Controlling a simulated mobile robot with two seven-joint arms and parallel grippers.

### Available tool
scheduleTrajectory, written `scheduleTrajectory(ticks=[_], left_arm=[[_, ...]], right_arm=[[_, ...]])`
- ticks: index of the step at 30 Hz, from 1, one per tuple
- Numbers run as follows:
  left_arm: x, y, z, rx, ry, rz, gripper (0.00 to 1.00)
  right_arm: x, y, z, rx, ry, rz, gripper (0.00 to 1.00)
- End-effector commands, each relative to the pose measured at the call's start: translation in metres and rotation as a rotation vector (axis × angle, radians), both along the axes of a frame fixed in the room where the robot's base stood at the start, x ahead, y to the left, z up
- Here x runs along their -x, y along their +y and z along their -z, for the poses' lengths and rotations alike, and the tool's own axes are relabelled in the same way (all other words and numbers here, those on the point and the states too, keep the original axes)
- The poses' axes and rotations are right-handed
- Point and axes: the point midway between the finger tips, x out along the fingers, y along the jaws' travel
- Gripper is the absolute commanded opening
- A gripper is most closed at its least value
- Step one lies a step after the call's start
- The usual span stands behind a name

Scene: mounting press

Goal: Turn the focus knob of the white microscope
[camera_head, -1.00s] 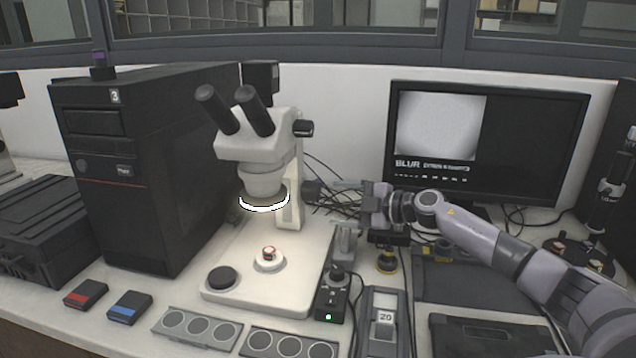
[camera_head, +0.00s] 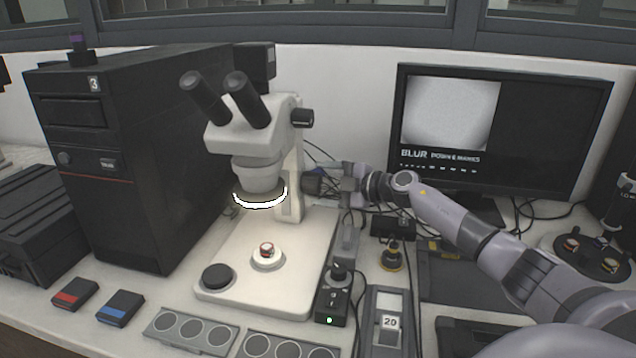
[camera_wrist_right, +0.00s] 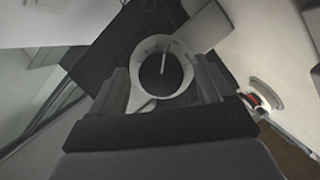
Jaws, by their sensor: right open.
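The white microscope (camera_head: 262,138) stands on its pale base with a lit ring under its head. Its black focus knob (camera_head: 312,182) sticks out on the right side of the column. My right gripper (camera_head: 333,183) reaches in from the right, at the knob. In the right wrist view the round dark knob face (camera_wrist_right: 161,74), with a pale line, lies between the two fingers of my open gripper (camera_wrist_right: 162,90). I cannot tell whether the fingers touch it. A small sample with red on it (camera_head: 267,250) sits on the microscope base. My left gripper is not in view.
A monitor (camera_head: 550,140) reading "BLUR" stands behind my right arm. A black computer case (camera_head: 140,150) is left of the microscope. A small control box (camera_head: 331,305) with a green light stands by the base's right edge. Cables run behind the gripper.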

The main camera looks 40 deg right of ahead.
Motion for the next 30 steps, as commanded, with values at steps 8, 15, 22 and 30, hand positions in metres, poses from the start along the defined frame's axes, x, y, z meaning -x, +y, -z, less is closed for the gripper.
scheduleTrajectory(ticks=[8,15,22,30], left_arm=[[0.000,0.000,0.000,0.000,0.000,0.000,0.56],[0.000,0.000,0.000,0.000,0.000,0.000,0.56],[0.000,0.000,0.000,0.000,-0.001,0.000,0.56],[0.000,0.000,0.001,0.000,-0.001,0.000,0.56]], right_arm=[[-0.018,0.007,0.004,0.000,-0.001,0.000,0.80],[-0.020,0.008,0.005,0.001,0.000,-0.001,0.80],[-0.020,0.008,0.005,0.000,0.000,0.000,0.31],[-0.020,0.007,0.005,0.012,-0.010,0.002,0.27]])
